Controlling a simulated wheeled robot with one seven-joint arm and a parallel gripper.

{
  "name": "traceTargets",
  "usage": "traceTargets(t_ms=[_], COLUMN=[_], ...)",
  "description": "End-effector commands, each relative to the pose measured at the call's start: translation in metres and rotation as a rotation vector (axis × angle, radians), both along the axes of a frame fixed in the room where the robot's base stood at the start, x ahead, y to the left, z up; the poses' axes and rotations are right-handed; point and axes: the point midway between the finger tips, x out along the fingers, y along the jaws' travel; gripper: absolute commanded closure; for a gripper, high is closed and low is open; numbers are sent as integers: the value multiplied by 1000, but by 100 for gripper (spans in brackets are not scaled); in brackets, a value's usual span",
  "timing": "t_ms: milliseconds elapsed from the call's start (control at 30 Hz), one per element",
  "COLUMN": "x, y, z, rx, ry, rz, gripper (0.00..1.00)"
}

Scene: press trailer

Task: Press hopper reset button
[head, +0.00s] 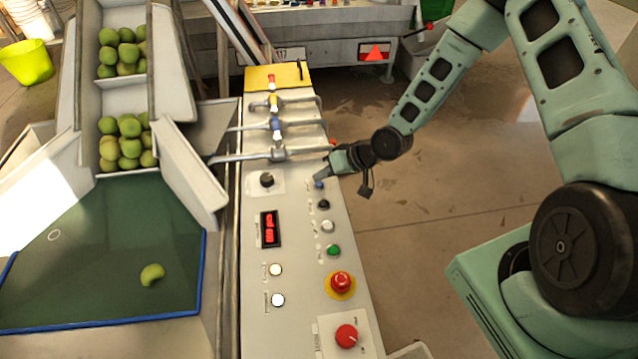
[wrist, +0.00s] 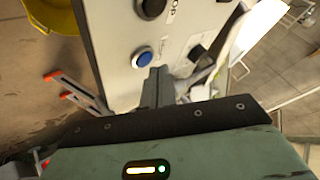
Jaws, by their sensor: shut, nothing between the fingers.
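The control panel (head: 298,215) carries several buttons, and its small labels are too blurred for me to tell which one is the hopper reset. A blue button (head: 319,184) sits at the top of the right column, close by my gripper (head: 326,172). The wrist view shows the blue button (wrist: 143,58) with a light ring, just left of the tip of my gripper (wrist: 158,74). The fingers are shut and empty, pointing at the panel. I cannot tell whether they touch it. Below are a black button (head: 323,204), a white button (head: 327,226) and a green button (head: 333,250).
Metal levers (head: 278,154) stand behind. Fruit conveyor (head: 123,85) is left; open floor (head: 430,230) is right.

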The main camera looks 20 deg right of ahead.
Motion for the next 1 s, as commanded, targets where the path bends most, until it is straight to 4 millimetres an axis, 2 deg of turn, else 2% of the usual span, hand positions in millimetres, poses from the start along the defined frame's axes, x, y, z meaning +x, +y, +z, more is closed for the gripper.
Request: traceTargets(t_ms=[133,1000], x=[0,0], y=[0,0], z=[-7,-12], rx=[0,0], ry=[1,1], rz=[-1,-1], gripper=[100,100])
